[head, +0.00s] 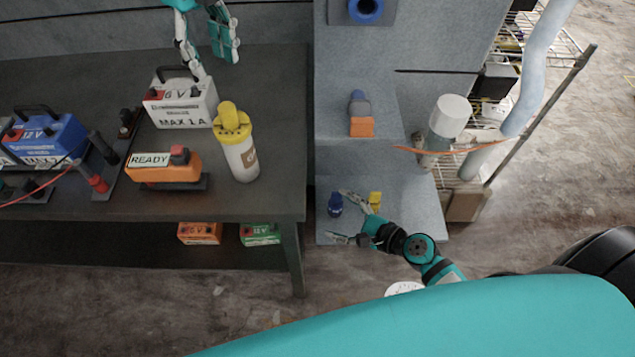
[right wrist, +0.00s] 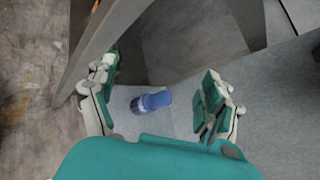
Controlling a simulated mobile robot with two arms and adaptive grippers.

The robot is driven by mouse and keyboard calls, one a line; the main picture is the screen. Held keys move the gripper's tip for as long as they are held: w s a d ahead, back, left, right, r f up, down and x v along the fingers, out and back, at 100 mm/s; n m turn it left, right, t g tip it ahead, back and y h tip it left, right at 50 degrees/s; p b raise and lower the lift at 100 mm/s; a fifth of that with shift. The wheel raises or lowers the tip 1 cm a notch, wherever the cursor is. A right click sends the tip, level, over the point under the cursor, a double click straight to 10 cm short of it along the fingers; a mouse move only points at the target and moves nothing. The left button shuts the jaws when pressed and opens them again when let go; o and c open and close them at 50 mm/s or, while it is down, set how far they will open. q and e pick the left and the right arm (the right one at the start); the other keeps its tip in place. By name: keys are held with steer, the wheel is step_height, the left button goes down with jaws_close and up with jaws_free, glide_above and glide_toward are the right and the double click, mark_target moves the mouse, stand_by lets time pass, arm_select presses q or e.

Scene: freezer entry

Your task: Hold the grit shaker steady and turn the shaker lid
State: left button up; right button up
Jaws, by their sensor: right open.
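The grit shaker (head: 241,160) is a white bottle standing upright on the dark bench near its right edge. Its yellow shaker lid (head: 231,122) sits on top. My left gripper (head: 216,68) hangs at the top of the head view with its fingers spread and empty, beyond the shaker and above the white 6 V box. My right gripper (head: 345,215) is open at the low grey shelf, away from the shaker. A small blue object (head: 335,204) is by its fingers; in the right wrist view the blue object (right wrist: 152,101) shows between the spread fingers, with no visible contact.
The white 6 V box (head: 182,108) and orange READY box (head: 165,169) stand left of the shaker. A blue 12 V box (head: 45,140) is further left. A small yellow object (head: 375,198) is beside my right gripper. A white-topped container (head: 450,116) stands right.

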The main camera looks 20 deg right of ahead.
step_height(320, 180, up, 14)
steer(key=a+f+m+t+y, duration=0.1)
steer(key=a+m+t+y, duration=0.1)
steer(key=a+m+y, duration=0.15)
steer(key=y, duration=0.2)
glide_toward(253, 159)
steer(key=shift+m+g, duration=0.25)
steer(key=shift+g, duration=0.05)
steer(key=x, duration=1.3)
steer(key=shift+d+r, duration=0.1)
steer(key=shift+r, duration=0.05)
jaws_close()
arm_select(q)
steer(key=shift+o, duration=1.3)
steer(key=shift+m, duration=0.7)
step_height(253, 159, down, 12)
steer(key=shift+r, duration=0.1)
